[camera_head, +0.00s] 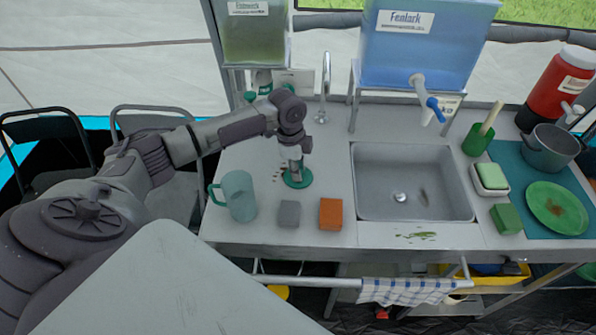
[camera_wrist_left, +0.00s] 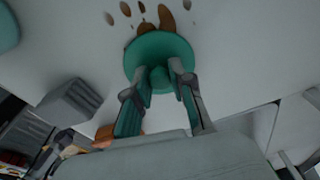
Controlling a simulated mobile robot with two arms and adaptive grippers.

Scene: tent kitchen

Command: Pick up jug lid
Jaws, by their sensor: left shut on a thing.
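The jug lid (camera_head: 299,180) is a round green disc on the grey counter, with a knob at its middle. My left gripper (camera_head: 296,174) reaches down onto it from above. In the left wrist view the lid (camera_wrist_left: 158,54) shows its knob between the two fingers of my left gripper (camera_wrist_left: 163,85), which is shut on it. The lid looks to be at or close to the counter; I cannot tell if it is lifted. A translucent green jug (camera_head: 237,195) stands upright to the left of the lid. My right gripper is not in view.
A grey sponge (camera_head: 289,213) and an orange sponge (camera_head: 331,214) lie at the counter's front edge. The sink (camera_head: 412,180) is to the right. Brown stains (camera_wrist_left: 150,14) lie beside the lid. A tap (camera_head: 325,85) and a tank stand (camera_head: 352,98) are behind.

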